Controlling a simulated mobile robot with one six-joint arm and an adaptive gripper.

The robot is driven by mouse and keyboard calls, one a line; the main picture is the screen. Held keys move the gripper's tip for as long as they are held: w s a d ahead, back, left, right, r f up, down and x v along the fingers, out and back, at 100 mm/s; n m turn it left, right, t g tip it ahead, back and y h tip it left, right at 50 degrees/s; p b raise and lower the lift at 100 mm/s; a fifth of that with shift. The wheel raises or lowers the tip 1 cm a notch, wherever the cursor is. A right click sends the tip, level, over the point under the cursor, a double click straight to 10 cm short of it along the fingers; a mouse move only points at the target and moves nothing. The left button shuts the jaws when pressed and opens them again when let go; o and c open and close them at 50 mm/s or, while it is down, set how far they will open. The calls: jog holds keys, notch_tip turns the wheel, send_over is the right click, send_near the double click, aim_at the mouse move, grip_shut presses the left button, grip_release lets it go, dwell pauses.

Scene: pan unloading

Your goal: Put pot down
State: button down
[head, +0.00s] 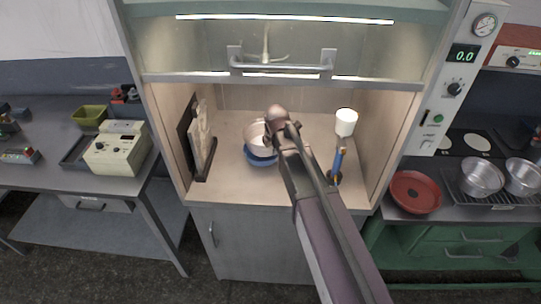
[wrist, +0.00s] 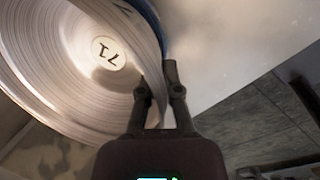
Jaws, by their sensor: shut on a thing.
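The pot (head: 255,136) is a pale metal vessel inside the hooded cabinet, left of my arm's end. In the wrist view the pot (wrist: 60,50) fills the upper left, with ringed walls and a round label reading 71. My gripper (wrist: 158,82) is shut on its rim, one finger on each side of the wall. In the head view my arm hides the fingers and part of the pot. A blue round dish (head: 261,160) shows just under the pot; its blue edge also appears in the wrist view (wrist: 152,20). I cannot tell whether pot and dish touch.
The cabinet's wooden floor (head: 228,180) is bare in front of the dish. Boards in a rack (head: 201,145) stand at left. A white-topped blue item (head: 346,122) stands right of my arm. A raised sash with a handle (head: 282,68) hangs above. A red pan (head: 415,192) sits outside, right.

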aim_at(271, 155)
jog(key=shift+w+a, duration=0.4)
jog(key=shift+w, duration=0.05)
notch_tip(271, 155, down, 4)
jog(key=b, duration=0.3)
jog(key=shift+r+b, duration=0.15)
jog(key=shift+b, duration=0.2)
jog(key=c, duration=0.8)
grip_release()
jog(key=p+v, duration=1.1)
jog(key=v, duration=0.1)
jog(key=shift+p, duration=0.35)
